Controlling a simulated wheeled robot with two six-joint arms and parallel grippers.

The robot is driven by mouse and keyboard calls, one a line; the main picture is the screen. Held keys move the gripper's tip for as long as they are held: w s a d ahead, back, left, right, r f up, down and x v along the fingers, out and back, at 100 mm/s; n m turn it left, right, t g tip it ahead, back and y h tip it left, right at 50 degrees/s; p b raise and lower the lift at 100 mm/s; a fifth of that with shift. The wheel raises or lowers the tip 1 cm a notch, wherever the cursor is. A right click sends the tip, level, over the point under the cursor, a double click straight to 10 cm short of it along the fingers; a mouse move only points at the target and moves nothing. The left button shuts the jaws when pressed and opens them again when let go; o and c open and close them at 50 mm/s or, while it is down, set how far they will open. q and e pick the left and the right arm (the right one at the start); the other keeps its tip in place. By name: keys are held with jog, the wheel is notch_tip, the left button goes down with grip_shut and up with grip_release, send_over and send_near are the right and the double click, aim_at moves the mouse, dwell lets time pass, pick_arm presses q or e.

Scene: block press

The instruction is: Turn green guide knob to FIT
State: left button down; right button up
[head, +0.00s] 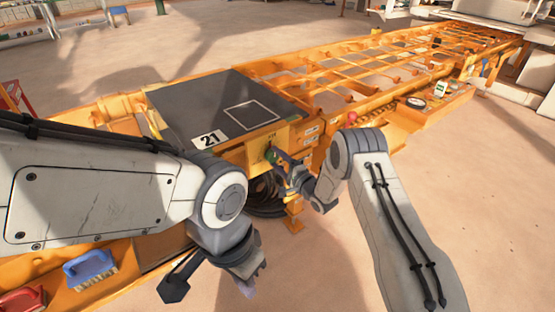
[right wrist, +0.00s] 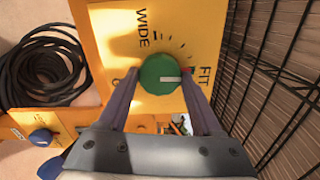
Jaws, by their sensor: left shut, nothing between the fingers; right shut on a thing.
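The green guide knob (right wrist: 158,75) sits on a yellow panel (right wrist: 125,25) marked WIDE and FIT, with tick marks between the words. Its white pointer line points right, towards the FIT word (right wrist: 205,77), close to a small red mark (right wrist: 188,70). My right gripper (right wrist: 160,88) has a finger on each side of the knob and is shut on it. In the head view my right gripper (head: 276,160) is at the yellow panel below the dark plate, and the knob is small there. My left gripper (head: 249,283) is shut and empty, low in front of the orange frame.
The dark plate marked 21 (head: 185,110) lies on the orange frame above the panel. A coiled black hose (right wrist: 42,68) is left of the panel in the wrist view, and a dark wire mesh (right wrist: 275,65) stands close on the right. A blue brush (head: 90,268) lies at lower left.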

jog(key=shift+w+d, duration=0.1)
jog(key=shift+d, duration=0.05)
dwell(0.4)
jog(key=o, duration=1.4)
jog(key=shift+c, duration=0.2)
jog(key=p+v, duration=0.1)
jog(key=v, duration=0.9)
jog(key=shift+s, duration=0.2)
